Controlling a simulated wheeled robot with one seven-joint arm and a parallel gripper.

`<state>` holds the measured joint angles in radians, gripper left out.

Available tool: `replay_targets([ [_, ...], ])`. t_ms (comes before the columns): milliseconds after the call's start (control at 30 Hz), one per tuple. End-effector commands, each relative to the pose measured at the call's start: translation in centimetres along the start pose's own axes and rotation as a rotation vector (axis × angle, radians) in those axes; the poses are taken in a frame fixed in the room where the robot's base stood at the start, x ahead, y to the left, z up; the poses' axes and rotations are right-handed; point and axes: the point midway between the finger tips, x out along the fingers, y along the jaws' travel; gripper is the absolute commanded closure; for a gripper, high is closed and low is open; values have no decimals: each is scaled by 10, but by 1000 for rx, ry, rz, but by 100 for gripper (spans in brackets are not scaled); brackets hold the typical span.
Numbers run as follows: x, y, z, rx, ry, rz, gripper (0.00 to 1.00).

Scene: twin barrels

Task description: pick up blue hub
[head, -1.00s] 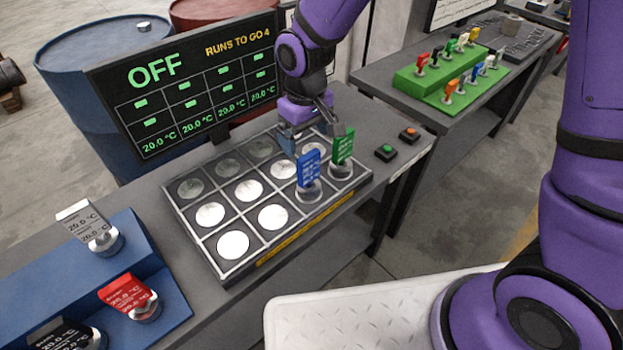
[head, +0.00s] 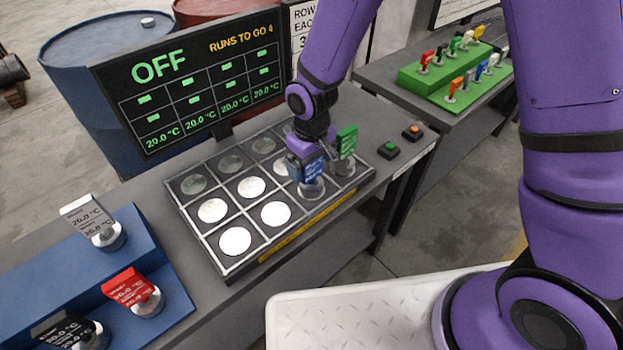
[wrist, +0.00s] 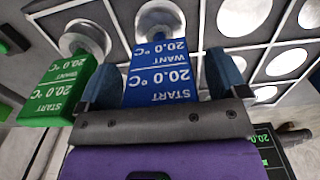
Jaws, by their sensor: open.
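The blue hub (head: 312,172) has a blue label plate on a round metallic base and stands upright in a front-row cell of the gridded tray (head: 231,272), toward its right end. In the wrist view the blue hub (wrist: 158,72) sits between the two fingers of my gripper (wrist: 165,88), with its plate reading START and WANT 20.0 °C. My gripper (head: 305,160) is open around the plate, a finger on each side. Contact cannot be told. The green hub (head: 346,145) stands just right of it, and close to the left finger in the wrist view (wrist: 68,82).
A display (head: 190,85) reading OFF stands behind the tray. Green (head: 388,150) and orange (head: 412,131) buttons lie to the right. A blue stepped rack (head: 165,275) holds white, red and black hubs at left. A green rack (head: 425,78) stands on the far bench.

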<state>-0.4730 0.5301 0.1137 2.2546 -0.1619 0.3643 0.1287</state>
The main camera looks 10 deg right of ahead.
Motion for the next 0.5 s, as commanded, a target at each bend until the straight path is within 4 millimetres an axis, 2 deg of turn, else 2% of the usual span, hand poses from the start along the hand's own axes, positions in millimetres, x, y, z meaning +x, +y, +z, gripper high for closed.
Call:
replay_targets([
  [67,0,0,0,0,0,0,8],
  [100,0,0,0,0,0,0,13],
  [400,0,0,0,0,0,0,82],
  [500,-1,0,0,0,0,0,100],
])
